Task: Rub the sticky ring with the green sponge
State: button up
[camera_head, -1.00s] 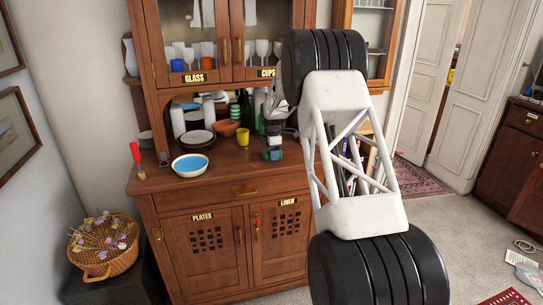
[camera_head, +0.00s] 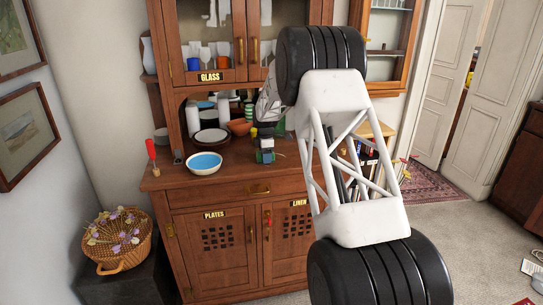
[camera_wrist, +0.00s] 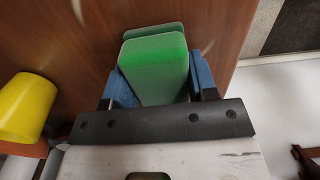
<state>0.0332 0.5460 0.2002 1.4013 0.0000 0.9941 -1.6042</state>
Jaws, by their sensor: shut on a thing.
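My gripper (camera_wrist: 152,88) is shut on the green sponge (camera_wrist: 155,68), which sits between its blue fingers in the wrist view. In the head view my gripper (camera_head: 265,155) is low over the right part of the wooden cabinet counter (camera_head: 238,168). I cannot tell whether the sponge touches the wood. Faint pale arcs (camera_wrist: 110,52) show on the wood beside and beyond the sponge in the wrist view; they may be part of the sticky ring, but I cannot be sure. No clear ring shows in the head view.
A yellow cup (camera_wrist: 24,106) stands left of my gripper in the wrist view. A blue-and-white bowl (camera_head: 205,163) and a red-handled thing (camera_head: 151,150) are on the counter's left. Plates (camera_head: 211,137) and an orange bowl (camera_head: 240,127) stand behind.

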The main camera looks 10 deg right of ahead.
aim_at(285, 157)
jog(key=shift+a, duration=0.9)
jog(key=shift+w+d, duration=0.1)
jog(key=shift+w, duration=0.4)
jog(key=shift+w+f, duration=0.1)
jog(key=shift+w, duration=0.2)
jog(key=shift+w+d, duration=0.15)
jog(key=shift+d, duration=5.05)
jog(key=shift+d+r, duration=0.2)
jog(key=shift+r, duration=0.05)
notch_tip(285, 157, up, 8)
jog(key=shift+a, duration=0.1)
jog(key=s+a, duration=0.5)
jog(key=a, duration=0.5)
jog(key=shift+a+f, duration=0.15)
jog(key=shift+a, duration=0.15)
